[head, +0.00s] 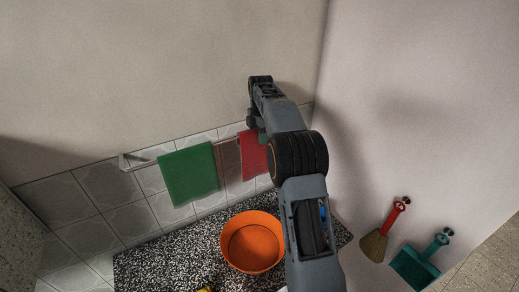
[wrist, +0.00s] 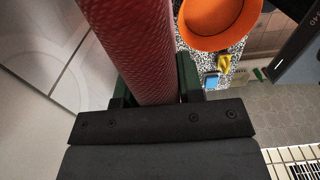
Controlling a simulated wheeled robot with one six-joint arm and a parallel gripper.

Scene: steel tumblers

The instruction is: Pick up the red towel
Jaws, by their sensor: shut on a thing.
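The red towel (head: 253,157) hangs at the right part of the wall rail (head: 140,161), partly hidden by my arm in the head view. In the wrist view the red towel (wrist: 140,45) runs as a bunched, textured roll between the two dark green fingers of my gripper (wrist: 156,80). The gripper is shut on it. In the head view my gripper (head: 262,136) is mostly hidden by my arm. I cannot tell whether the towel's weight still rests on the rail.
A green towel (head: 188,175) hangs on the rail to the left. An orange basin (head: 252,245) stands below on a speckled counter (head: 165,265). A brush (head: 375,243) and a teal dustpan (head: 414,268) are at the right. Yellow (wrist: 224,63) and blue (wrist: 211,80) items lie near the basin.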

